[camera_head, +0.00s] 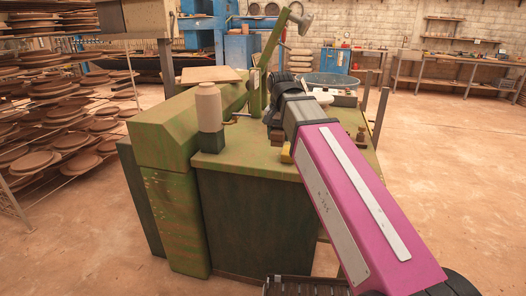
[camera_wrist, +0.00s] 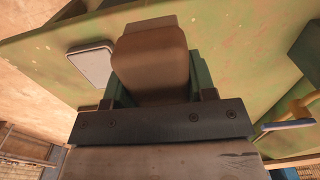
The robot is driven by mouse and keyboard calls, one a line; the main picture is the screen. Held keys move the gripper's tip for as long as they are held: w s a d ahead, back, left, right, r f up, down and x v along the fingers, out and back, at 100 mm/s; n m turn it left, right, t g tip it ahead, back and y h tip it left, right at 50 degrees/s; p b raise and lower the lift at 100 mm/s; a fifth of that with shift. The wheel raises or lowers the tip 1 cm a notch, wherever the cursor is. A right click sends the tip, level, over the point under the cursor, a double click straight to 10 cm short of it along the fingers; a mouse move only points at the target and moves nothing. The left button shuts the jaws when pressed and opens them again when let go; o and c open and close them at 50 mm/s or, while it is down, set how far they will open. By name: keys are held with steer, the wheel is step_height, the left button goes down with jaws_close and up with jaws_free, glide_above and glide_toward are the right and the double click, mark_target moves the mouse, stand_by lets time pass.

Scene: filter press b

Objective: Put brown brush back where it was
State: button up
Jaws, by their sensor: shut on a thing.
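The brown brush (camera_wrist: 150,62) fills the space between the fingers of my gripper (camera_wrist: 155,92) in the wrist view. My gripper is shut on it. The green machine top (camera_wrist: 240,35) lies behind the brush in that view; I cannot tell whether the brush touches it. In the head view my arm reaches over the green machine top (camera_head: 240,152), and its dark wrist hides the gripper and the brush.
A beige cone (camera_head: 208,105) stands on the machine's left part. A lamp (camera_head: 300,20) on a green arm rises behind. A grey flat piece (camera_wrist: 92,64) lies left of the brush in the wrist view. A blue tub (camera_head: 330,80) stands beyond. Racks of discs (camera_head: 70,110) stand left.

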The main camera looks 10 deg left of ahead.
glide_above(262, 156)
steer(key=f, duration=0.6)
steer(key=shift+w+a+f, duration=0.1)
steer(key=shift+w+f, duration=0.1)
steer(key=shift+f, duration=2.25)
steer(key=shift+f, duration=0.15)
steer(key=o, duration=0.9)
steer(key=shift+o, duration=0.2)
step_height(262, 156, up, 12)
steer(key=shift+r, duration=0.2)
